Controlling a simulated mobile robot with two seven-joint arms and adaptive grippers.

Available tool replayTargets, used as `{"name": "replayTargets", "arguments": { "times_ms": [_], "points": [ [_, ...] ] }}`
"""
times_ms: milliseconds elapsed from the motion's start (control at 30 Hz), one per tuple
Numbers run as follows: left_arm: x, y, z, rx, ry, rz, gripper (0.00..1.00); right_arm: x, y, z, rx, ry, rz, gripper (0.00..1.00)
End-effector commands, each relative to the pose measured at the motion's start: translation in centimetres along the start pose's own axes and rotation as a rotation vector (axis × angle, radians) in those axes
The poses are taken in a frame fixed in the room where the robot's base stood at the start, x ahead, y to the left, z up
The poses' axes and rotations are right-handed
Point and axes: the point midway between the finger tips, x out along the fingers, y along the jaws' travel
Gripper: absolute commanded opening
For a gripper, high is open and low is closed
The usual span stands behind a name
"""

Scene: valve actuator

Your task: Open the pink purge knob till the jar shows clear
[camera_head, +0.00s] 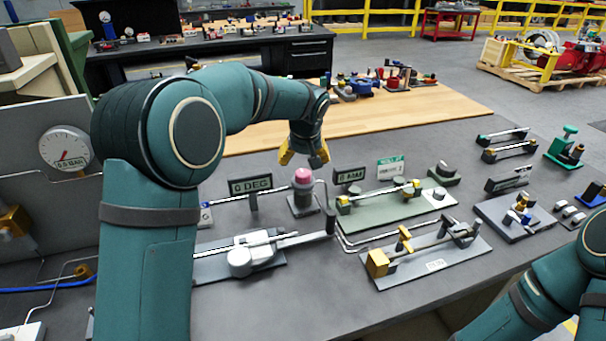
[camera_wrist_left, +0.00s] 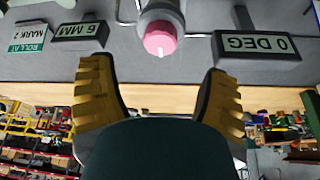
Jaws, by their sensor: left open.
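The pink purge knob (camera_head: 303,175) tops a grey cylindrical post between the "0 DEG" sign (camera_head: 251,184) and the "6 MM" sign (camera_head: 349,175). It also shows in the left wrist view (camera_wrist_left: 160,38), upside down, beyond and between the fingers. My left gripper (camera_head: 304,155) has yellow ridged fingers and hangs above and behind the knob. In the left wrist view the gripper (camera_wrist_left: 158,92) is open and empty, apart from the knob. I cannot make out a jar for certain. My right arm (camera_head: 540,295) shows at the lower right; its gripper is out of view.
A green plate (camera_head: 385,205) with brass fittings lies right of the knob. A grey plate (camera_head: 425,262) with a brass block is in front of it. A white-bodied fixture (camera_head: 240,262) stands front left. A pressure gauge (camera_head: 65,148) is at the left.

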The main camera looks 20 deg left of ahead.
Motion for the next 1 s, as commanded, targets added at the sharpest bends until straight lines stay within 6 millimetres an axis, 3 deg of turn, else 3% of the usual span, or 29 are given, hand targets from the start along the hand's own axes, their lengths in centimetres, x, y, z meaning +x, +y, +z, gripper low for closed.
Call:
{"name": "replayTargets", "arguments": {
  "times_ms": [100, 333, 533, 833, 867, 1000],
  "points": [
    [2.6, 0.0, 0.1, 0.0, -0.002, -0.001, 0.77, 0.5, 0.2, 0.0, 0.0, 0.002, 0.0, 0.47],
    [6.0, 0.0, 0.0, 0.001, -0.001, -0.001, 0.77, 1.0, 0.3, -0.1, -0.001, 0.005, 0.0, 0.47],
    [7.2, 0.1, 0.0, 0.001, 0.001, 0.001, 0.77, 1.1, 0.4, -0.1, -0.001, 0.006, 0.0, 0.47],
    [7.4, 0.0, 0.0, 0.001, 0.001, 0.001, 0.77, 1.1, 0.4, -0.1, -0.001, 0.006, 0.0, 0.47],
    [7.4, 0.0, 0.0, 0.001, 0.001, 0.001, 0.7, 1.1, 0.4, -0.1, -0.001, 0.006, 0.0, 0.47],
    [7.4, 0.0, 0.0, 0.001, 0.001, 0.001, 0.21, 1.1, 0.4, -0.1, -0.001, 0.006, 0.0, 0.47]
  ]
}}
